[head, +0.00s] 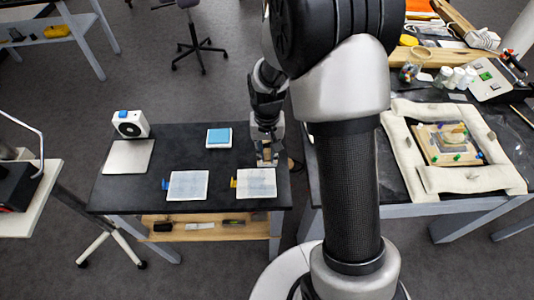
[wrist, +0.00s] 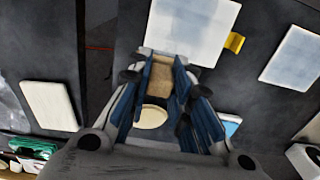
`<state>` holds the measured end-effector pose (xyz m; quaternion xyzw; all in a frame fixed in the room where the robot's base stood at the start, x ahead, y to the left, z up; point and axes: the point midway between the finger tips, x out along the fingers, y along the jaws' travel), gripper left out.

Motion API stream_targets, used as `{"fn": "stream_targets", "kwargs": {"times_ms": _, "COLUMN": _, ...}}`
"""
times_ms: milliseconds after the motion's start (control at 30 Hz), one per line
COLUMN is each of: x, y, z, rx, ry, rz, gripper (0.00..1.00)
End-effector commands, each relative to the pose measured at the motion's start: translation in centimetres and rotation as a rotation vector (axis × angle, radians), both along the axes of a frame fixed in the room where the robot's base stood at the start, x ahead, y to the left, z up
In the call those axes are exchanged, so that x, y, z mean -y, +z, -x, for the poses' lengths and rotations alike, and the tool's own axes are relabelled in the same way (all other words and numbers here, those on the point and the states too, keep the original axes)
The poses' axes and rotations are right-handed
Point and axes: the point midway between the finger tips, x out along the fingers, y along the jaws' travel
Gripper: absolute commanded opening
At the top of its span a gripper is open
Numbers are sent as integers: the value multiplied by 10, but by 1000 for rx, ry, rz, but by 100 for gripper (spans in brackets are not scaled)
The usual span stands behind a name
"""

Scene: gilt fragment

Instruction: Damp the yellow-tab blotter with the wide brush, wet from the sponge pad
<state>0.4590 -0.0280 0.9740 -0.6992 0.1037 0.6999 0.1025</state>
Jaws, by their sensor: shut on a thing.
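The yellow-tab blotter (head: 256,186) is a pale sheet at the table's front right, with its yellow tab on the left edge. It also shows at the top of the wrist view (wrist: 190,25), with a faint bluish middle. My gripper (head: 267,147) is shut on the wide brush (head: 267,156), whose tan block (wrist: 160,76) shows between the blue fingers. The brush's end is at the blotter's back edge; I cannot tell whether it touches. The blue sponge pad (head: 218,136) sits in a white tray behind and left, partly hidden in the wrist view.
A blue-tab blotter (head: 187,185) lies to the left. A white device (head: 130,123) and a pale plate (head: 128,156) are further left. A cream disc (wrist: 150,117) shows below the brush in the wrist view. A second table with a padded frame (head: 437,181) stands right, across a gap.

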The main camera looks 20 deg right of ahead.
Motion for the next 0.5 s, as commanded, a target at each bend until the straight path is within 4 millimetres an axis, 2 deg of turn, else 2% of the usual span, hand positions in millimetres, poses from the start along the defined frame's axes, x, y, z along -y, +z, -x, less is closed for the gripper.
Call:
{"fn": "stream_targets", "kwargs": {"times_ms": 33, "x": 0, "y": 8, "z": -1, "rx": 1, "ry": 0, "rz": 0, "gripper": 0}}
{"fn": "stream_targets", "kwargs": {"times_ms": 233, "x": 1, "y": 26, "z": -2, "rx": 0, "ry": 1, "rz": 0, "gripper": 0}}
{"fn": "stream_targets", "kwargs": {"times_ms": 500, "x": 1, "y": 31, "z": -3, "rx": 0, "ry": 2, "rz": 0, "gripper": 0}}
